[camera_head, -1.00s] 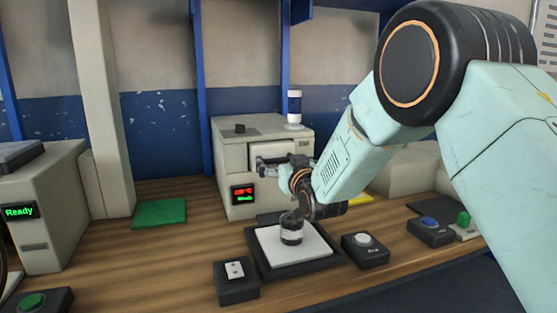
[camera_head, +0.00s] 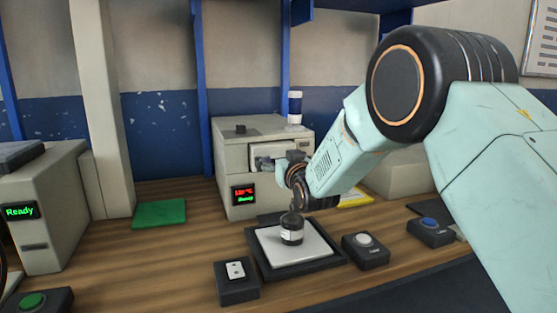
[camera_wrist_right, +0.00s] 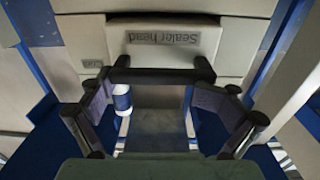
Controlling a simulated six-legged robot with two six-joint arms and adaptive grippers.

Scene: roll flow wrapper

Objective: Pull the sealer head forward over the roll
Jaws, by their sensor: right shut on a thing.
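The sealer head (camera_head: 268,151) is a pale block in the front of the beige machine (camera_head: 240,150). In the right wrist view the sealer head (camera_wrist_right: 175,40) shows its label upside down, with a dark handle bar (camera_wrist_right: 160,75) just below it. My right gripper (camera_head: 272,165) is at the front of the head, and in the wrist view its fingers (camera_wrist_right: 160,85) are shut on the handle from both sides. The roll (camera_head: 292,230), dark with a pale band, stands upright on a white plate in front of the machine. My left gripper is not in view.
The black-framed tray (camera_head: 320,262) lies under the roll. A rocker switch box (camera_head: 236,282) and a button box (camera_head: 365,249) flank it. A blue-button box (camera_head: 430,231) is farther right. A green mat (camera_head: 160,213) lies left of the machine.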

